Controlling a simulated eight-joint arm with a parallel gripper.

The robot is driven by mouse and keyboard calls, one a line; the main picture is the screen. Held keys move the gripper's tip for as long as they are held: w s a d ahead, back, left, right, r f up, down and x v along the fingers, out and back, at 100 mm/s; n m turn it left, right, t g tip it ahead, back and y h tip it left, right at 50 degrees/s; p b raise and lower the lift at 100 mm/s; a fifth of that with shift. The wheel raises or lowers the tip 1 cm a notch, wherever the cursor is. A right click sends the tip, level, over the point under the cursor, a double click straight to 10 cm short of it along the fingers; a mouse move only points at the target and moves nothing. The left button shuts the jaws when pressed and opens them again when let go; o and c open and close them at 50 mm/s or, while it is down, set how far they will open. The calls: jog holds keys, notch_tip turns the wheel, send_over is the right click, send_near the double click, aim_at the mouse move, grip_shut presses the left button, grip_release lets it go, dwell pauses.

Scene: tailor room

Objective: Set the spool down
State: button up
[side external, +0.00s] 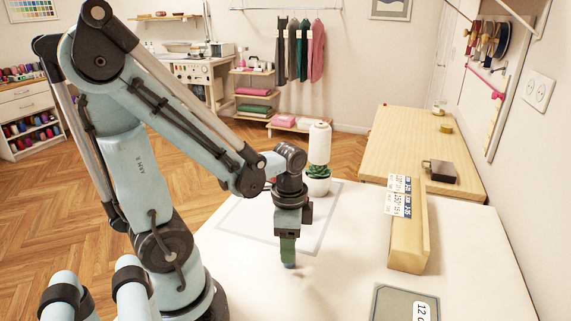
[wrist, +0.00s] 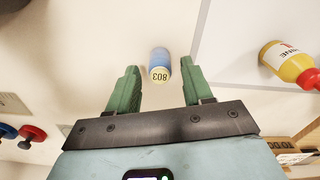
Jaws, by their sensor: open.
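A small blue spool (wrist: 159,60) with a pale end marked 803 is on the white table, between the tips of my green fingers in the wrist view. A gap shows on each side of it. My gripper (wrist: 160,70) is open and points down. In the side external view my gripper (side external: 289,261) is low, just outside the near edge of a grey-outlined square (side external: 322,240). Only a bit of blue shows at its fingertips there, close to the table top.
A red and yellow bottle (wrist: 290,65) is to the right in the wrist view. Red and blue round items (wrist: 32,133) are at the left. A wooden block (side external: 409,246), a grey-green labelled item (side external: 393,302), and a potted plant (side external: 318,184) stand on the table (side external: 470,250).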

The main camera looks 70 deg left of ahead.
notch_tip(320, 180, up, 10)
jog(key=w+d+n+t, duration=0.5)
jog(key=w+n+t, duration=0.1)
jog(key=t, duration=0.1)
jog(key=shift+d+r, duration=0.15)
dwell(0.4)
